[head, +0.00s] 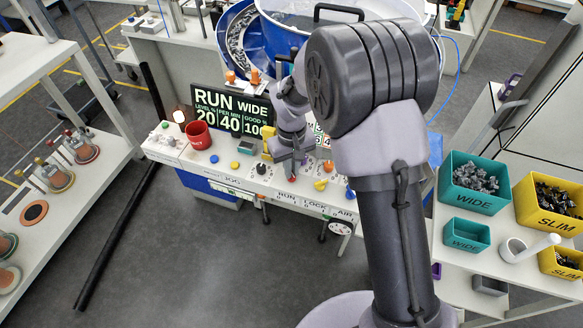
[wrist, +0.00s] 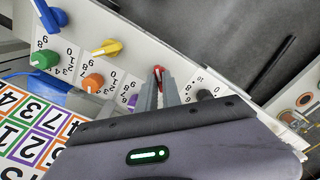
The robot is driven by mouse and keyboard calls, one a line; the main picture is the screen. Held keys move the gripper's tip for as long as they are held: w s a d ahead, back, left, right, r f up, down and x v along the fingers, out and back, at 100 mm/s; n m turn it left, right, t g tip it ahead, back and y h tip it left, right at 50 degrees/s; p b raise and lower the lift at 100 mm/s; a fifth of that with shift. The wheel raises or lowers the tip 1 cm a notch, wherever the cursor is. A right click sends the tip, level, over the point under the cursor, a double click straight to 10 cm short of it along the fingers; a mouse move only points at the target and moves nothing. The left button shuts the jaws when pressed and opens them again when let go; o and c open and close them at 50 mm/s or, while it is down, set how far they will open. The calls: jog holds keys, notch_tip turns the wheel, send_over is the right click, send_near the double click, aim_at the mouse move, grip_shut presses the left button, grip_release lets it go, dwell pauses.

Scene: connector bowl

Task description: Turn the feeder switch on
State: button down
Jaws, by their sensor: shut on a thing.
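My gripper (wrist: 159,82) is shut on a red switch (wrist: 158,71) on the front of the control panel; its fingers hide most of the switch. The red switch sits between a black knob (wrist: 205,95) and a yellow knob (wrist: 107,48). The switch's exact angle cannot be told. The display (head: 232,113) reads RUN, WIDE, level 20, per minute 40, good 100.
A blue knob (wrist: 52,17), an orange knob (wrist: 93,83) and a green knob (wrist: 44,57) lie close by on the panel. A red mug (head: 199,134) stands at the panel's left. Teal (head: 470,203) and yellow bins stand on the right table.

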jog(key=c, duration=1.5)
grip_release()
notch_tip(320, 180, up, 17)
jog(key=p, duration=0.6)
jog(key=shift+r, duration=0.2)
jog(key=s+d+r+m+t+y+b, duration=0.1)
jog(key=s+d+r+m+t+b, duration=0.2)
jog(key=s, duration=0.4)
jog(key=s+d+r+m+y+b, duration=0.1)
jog(key=s+d+r+m+b, duration=0.1)
jog(key=s+d+r, duration=0.4)
jog(key=s+f+m+t, duration=0.1)
jog(key=s, duration=0.2)
jog(key=s+f+m+t+b, duration=0.1)
jog(key=s, duration=0.3)
jog(key=s+f+m+b, duration=0.1)
jog(key=s+m, duration=0.1)
jog(key=s, duration=0.2)
jog(key=shift+d+t, duration=0.25)
jog(key=shift+t, duration=0.15)
